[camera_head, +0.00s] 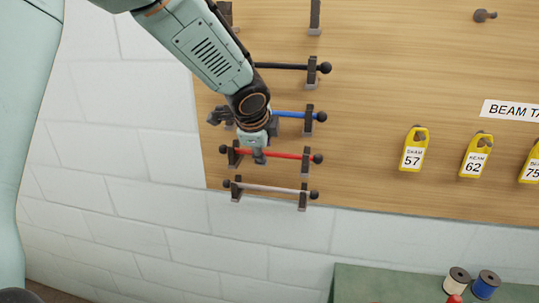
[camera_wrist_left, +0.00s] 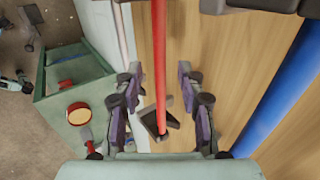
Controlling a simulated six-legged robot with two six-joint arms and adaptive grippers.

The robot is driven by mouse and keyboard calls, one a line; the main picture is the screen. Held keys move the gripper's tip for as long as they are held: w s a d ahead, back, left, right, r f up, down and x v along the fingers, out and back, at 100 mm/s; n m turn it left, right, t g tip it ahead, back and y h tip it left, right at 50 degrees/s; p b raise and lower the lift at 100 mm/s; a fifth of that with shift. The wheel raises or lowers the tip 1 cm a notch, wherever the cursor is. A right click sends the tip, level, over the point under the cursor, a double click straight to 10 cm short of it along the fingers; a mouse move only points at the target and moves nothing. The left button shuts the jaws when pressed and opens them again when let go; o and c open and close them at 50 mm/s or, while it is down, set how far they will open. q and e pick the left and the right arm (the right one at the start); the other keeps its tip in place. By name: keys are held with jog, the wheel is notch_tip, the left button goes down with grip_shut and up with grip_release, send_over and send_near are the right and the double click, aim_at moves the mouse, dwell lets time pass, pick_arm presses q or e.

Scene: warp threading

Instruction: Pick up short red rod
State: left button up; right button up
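The short red rod (camera_head: 290,155) lies across two dark brackets on the wooden wall board, with a black ball at each end. My left gripper (camera_head: 259,156) is at the rod's middle, covering part of it. In the left wrist view, the red rod (camera_wrist_left: 160,55) runs between the two fingers of the left gripper (camera_wrist_left: 158,85). The fingers stand open, with gaps on both sides of the rod. A dark bracket (camera_wrist_left: 172,112) shows just beyond the fingers. My right gripper is not in view.
A blue rod (camera_head: 290,115) and a black rod (camera_head: 285,66) hang above, and a white rod (camera_head: 270,188) hangs below. Yellow tags (camera_head: 413,150) hang to the right. A green table (camera_head: 390,285) with spools (camera_head: 485,284) stands below right.

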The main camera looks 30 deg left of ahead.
pick_arm(q)
jog(key=shift+c, duration=0.4)
jog(key=shift+a, duration=0.15)
jog(key=c, duration=0.3)
grip_shut()
jog(key=shift+r, duration=0.1)
notch_tip(320, 180, up, 3)
jog(key=p, duration=0.3)
jog(key=shift+p, duration=0.3)
